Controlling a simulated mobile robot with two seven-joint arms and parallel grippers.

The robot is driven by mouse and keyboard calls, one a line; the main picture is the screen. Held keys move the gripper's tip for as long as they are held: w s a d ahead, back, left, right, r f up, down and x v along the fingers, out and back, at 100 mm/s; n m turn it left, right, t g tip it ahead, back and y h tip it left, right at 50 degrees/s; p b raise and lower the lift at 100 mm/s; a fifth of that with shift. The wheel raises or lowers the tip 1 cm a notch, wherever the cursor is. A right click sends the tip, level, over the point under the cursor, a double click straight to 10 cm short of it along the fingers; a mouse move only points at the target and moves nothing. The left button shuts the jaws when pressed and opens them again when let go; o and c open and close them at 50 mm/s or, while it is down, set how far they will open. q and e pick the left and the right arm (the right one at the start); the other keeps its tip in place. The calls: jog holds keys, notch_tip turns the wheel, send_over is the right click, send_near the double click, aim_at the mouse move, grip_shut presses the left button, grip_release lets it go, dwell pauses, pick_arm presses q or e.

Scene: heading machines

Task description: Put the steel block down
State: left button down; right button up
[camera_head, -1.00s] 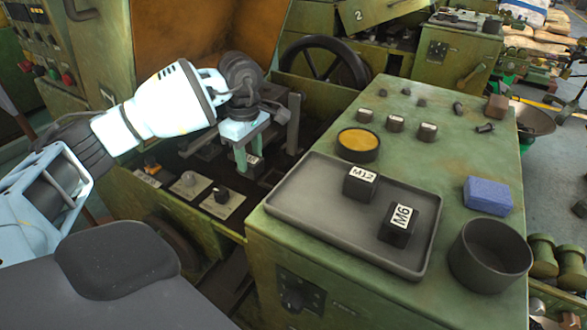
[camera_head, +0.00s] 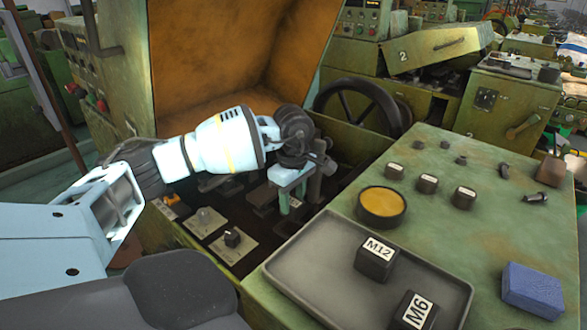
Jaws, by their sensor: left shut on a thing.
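My left gripper (camera_head: 290,199) reaches in from the left and points down into the dark bed of the green machine. Two dark blocks marked M12 (camera_head: 376,259) and M6 (camera_head: 414,312) sit on the grey tray (camera_head: 305,255) to the right. My right gripper is not in view.
The green bench top (camera_head: 450,240) holds a round yellow-topped dish (camera_head: 381,205), a blue block (camera_head: 532,290), several small labelled blocks and loose bolts. Small plates with knobs (camera_head: 233,240) lie left of the gripper. A handwheel (camera_head: 362,105) and an orange-brown panel (camera_head: 235,60) stand behind.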

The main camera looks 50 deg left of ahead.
aim_at(293, 216)
pick_arm(q)
jog(key=shift+w+f, duration=0.1)
jog(key=shift+f, duration=0.95)
jog(key=shift+f, duration=0.15)
jog(key=shift+f, duration=1.75)
jog(key=shift+f, duration=0.1)
jog(key=c, duration=0.9)
grip_release()
jog(key=shift+o, duration=0.2)
notch_tip(293, 216, up, 12)
jog(key=shift+r, duration=0.1)
